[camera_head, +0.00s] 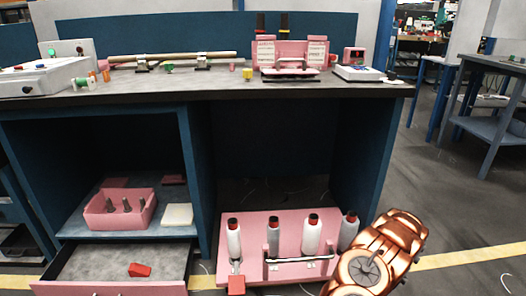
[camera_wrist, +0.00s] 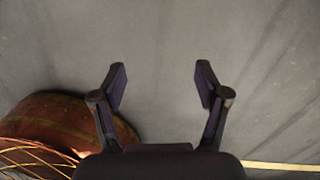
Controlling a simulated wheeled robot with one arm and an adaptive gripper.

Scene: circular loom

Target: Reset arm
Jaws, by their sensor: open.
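In the wrist view my gripper (camera_wrist: 161,74) is open, with its two dark fingers spread apart. Nothing is between them, and bare grey floor (camera_wrist: 165,35) shows beyond. In the head view a copper-coloured part of my arm shows at the lower right, in front of the right end of the pink bobbin rack (camera_head: 290,268). My gripper's fingers do not show in the head view.
The rack with several white bobbins stands low before the workbench (camera_head: 220,87). An open drawer (camera_head: 100,265) holding a red block (camera_head: 139,270) sticks out at lower left. A pink bin (camera_head: 118,215) is on the shelf. Floor at right is mostly clear.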

